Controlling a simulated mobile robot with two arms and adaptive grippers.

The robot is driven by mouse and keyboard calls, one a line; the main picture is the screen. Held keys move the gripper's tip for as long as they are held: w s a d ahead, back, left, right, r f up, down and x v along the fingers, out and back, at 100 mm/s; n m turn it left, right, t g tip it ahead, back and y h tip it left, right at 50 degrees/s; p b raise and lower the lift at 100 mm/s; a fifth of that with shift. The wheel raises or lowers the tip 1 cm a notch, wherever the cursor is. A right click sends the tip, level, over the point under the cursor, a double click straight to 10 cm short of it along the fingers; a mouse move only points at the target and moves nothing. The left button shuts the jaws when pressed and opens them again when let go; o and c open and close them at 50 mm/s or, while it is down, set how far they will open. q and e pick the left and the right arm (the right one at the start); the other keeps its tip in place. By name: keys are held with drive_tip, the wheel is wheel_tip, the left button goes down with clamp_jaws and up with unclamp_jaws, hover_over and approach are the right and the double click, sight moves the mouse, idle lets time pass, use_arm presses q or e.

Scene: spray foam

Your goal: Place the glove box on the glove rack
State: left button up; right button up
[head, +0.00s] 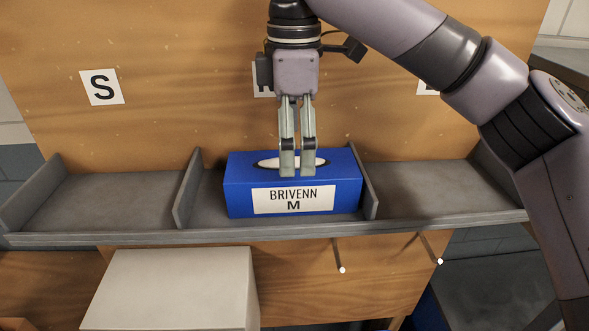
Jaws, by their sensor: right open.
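The blue glove box (240,190) with a white label "BRIVENN M" sits upright in the middle compartment of the grey glove rack (110,200). A white oval opening shows on its top. My right gripper (297,172) points down at the box's top from above, with its fingertips at the oval opening. Its two fingers are slightly apart. I cannot tell whether the fingertips touch the box. My left gripper is not in view.
The wooden board behind carries an "S" label (101,87) over the left compartment; the middle and right labels are mostly hidden by my arm. Left and right compartments are empty. Below are a pale box (175,290) and two pegs (339,255).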

drive_tip(key=shift+r, duration=2.35)
drive_tip(key=shift+p, duration=0.3)
